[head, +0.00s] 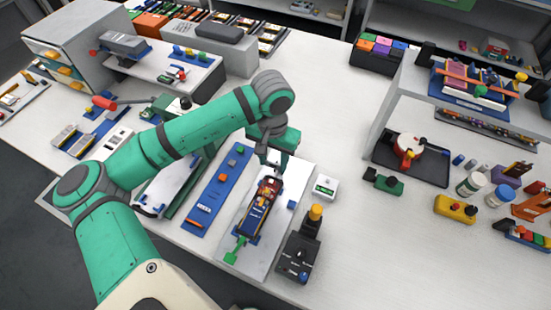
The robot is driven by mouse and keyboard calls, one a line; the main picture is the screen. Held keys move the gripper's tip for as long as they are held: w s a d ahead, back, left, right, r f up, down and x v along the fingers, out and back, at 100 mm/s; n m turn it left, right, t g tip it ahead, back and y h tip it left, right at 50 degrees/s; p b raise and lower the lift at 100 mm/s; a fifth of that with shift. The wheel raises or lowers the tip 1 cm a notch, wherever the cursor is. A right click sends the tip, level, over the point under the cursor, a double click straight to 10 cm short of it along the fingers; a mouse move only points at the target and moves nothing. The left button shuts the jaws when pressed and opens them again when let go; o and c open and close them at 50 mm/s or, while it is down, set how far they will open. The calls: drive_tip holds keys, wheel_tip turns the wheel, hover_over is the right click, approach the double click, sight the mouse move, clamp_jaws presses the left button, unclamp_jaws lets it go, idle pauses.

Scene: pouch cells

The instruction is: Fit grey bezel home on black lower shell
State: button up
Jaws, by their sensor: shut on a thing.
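My gripper (268,162) points down over the far end of a white board on the bench. It is shut on what looks like the grey bezel, which is small and mostly hidden by the fingers. Below it, a dark, narrow assembly (258,218) with blue, orange and red parts lies on the white board (284,222). This seems to be the black lower shell with its contents. I cannot tell whether the bezel touches the shell.
A blue strip with small parts (216,190) lies left of the board. A black control box with a yellow knob (298,252) and a small white box (325,187) stand to the right. A shelf (395,110) rises at the right. The bench centre right is clear.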

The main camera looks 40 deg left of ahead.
sight(275, 168)
drive_tip(key=shift+s+a+f, duration=0.1)
drive_tip(key=shift+s+f, duration=0.1)
drive_tip(key=shift+f, duration=0.2)
drive_tip(key=shift+w+f, duration=0.15)
drive_tip(key=shift+f, duration=2.35)
drive_tip(key=shift+w+f, duration=0.15)
drive_tip(key=shift+f, duration=0.25)
drive_tip(key=shift+d+f, duration=0.15)
drive_tip(key=shift+d, duration=0.1)
drive_tip(key=shift+a+f, duration=0.25)
drive_tip(key=shift+f, duration=0.1)
